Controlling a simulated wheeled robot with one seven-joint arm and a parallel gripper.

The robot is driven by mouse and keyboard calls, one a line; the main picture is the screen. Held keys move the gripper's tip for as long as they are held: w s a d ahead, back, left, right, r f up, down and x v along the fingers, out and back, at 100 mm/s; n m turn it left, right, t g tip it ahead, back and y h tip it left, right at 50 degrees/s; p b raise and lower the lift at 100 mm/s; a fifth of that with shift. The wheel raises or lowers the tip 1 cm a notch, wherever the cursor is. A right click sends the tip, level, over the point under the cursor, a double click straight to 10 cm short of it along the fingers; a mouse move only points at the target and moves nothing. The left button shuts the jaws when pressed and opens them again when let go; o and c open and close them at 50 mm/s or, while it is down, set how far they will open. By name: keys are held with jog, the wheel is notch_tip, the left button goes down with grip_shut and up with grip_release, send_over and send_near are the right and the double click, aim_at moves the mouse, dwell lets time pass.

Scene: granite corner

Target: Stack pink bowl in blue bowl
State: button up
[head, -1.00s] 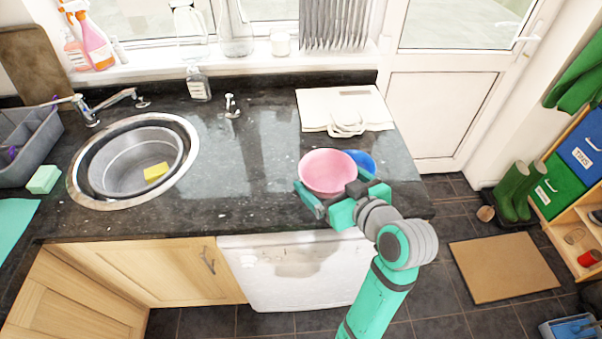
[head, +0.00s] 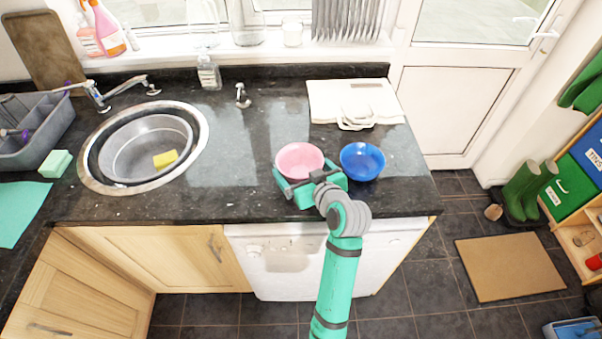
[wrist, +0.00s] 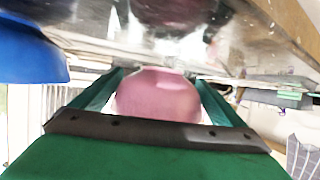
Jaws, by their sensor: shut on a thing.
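The pink bowl (head: 300,158) is near the front of the dark counter, left of the blue bowl (head: 362,161). My gripper (head: 304,180) is shut on the pink bowl, with its fingers on either side. In the wrist view the pink bowl (wrist: 158,97) shows between the two fingers, and its reflection shows in the counter. I cannot tell whether it touches the counter or is just above it. The blue bowl stands upright and empty on the counter, apart from the pink one; part of it shows in the wrist view (wrist: 30,50).
A white folded cloth or bag (head: 355,103) lies behind the bowls. The sink (head: 88,165) with a yellow sponge (head: 165,158) is at the left. The counter's right edge is close beside the blue bowl. Counter between sink and pink bowl is clear.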

jog(key=shift+f, duration=1.1)
jog(key=shift+d+f, duration=0.15)
jog(key=o, duration=1.2)
jog(key=shift+s, duration=0.1)
